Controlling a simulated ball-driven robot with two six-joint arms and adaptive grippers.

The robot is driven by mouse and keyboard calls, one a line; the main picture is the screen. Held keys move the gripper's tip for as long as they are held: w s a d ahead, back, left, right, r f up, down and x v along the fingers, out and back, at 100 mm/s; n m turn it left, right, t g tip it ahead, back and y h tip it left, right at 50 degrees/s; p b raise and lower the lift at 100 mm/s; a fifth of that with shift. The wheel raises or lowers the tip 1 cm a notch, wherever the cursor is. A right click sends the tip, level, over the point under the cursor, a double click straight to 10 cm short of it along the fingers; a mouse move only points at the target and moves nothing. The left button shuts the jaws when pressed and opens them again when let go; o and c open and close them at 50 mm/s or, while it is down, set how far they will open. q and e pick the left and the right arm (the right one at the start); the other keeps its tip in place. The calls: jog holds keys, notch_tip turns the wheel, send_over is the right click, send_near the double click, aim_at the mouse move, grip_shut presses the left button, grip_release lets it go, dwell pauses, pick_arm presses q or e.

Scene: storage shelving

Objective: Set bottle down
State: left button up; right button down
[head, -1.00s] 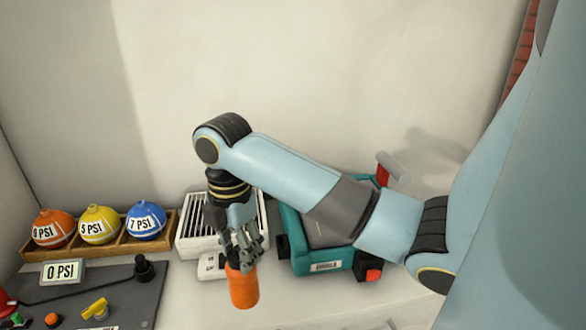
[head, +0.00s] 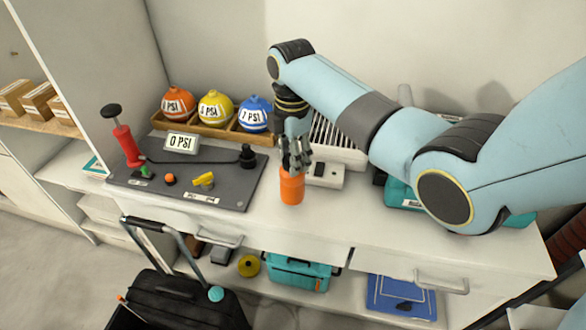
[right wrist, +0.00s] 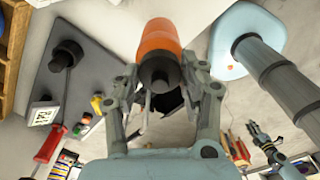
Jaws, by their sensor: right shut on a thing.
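The orange bottle (head: 291,188) is upright over the white worktop, right of the dark control panel. My right gripper (head: 296,160) is shut on its upper part from above. I cannot tell whether the base touches the worktop or hangs just above it. In the right wrist view the bottle (right wrist: 160,38) shows its dark cap towards the camera, between the fingers of my right gripper (right wrist: 162,88). My left gripper (right wrist: 262,140) shows small at the lower right of that view, away from the bottle; its jaws are too small to read.
The dark control panel (head: 225,187) has a red hand pump (head: 127,145) at its left. A wooden rack (head: 190,128) of PSI balls stands behind. A white box (head: 326,175) is close behind the bottle, a teal case (head: 400,195) to the right. Worktop in front is clear.

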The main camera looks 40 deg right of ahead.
jog(key=shift+f, duration=1.95)
jog(key=c, duration=0.7)
grip_release()
jog(key=shift+f, duration=0.1)
notch_tip(320, 180, up, 12)
jog(key=shift+r+p, duration=0.15)
jog(key=shift+p, duration=0.15)
